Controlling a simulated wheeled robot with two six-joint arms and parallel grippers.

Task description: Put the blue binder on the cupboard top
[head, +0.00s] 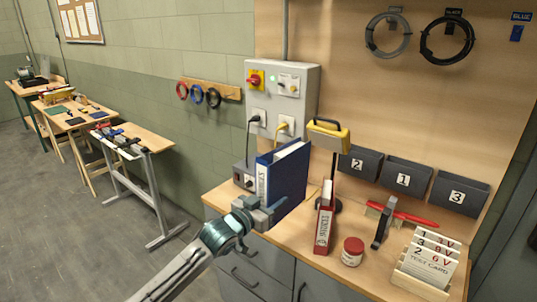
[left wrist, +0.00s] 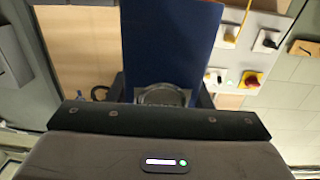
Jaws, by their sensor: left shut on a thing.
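The blue binder (head: 290,176) is upright over the wooden cupboard top (head: 218,196), with its white-labelled spine facing left. My left gripper (head: 266,212) is shut on its lower part. In the left wrist view the binder (left wrist: 170,45) stands out from between the fingers (left wrist: 162,95). The gripper covers part of the binder's lower end, so I cannot tell whether it touches the top. My right gripper is not in view.
A grey power box (head: 244,178) is just behind the binder. The cupboard top's left end has some bare wood.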

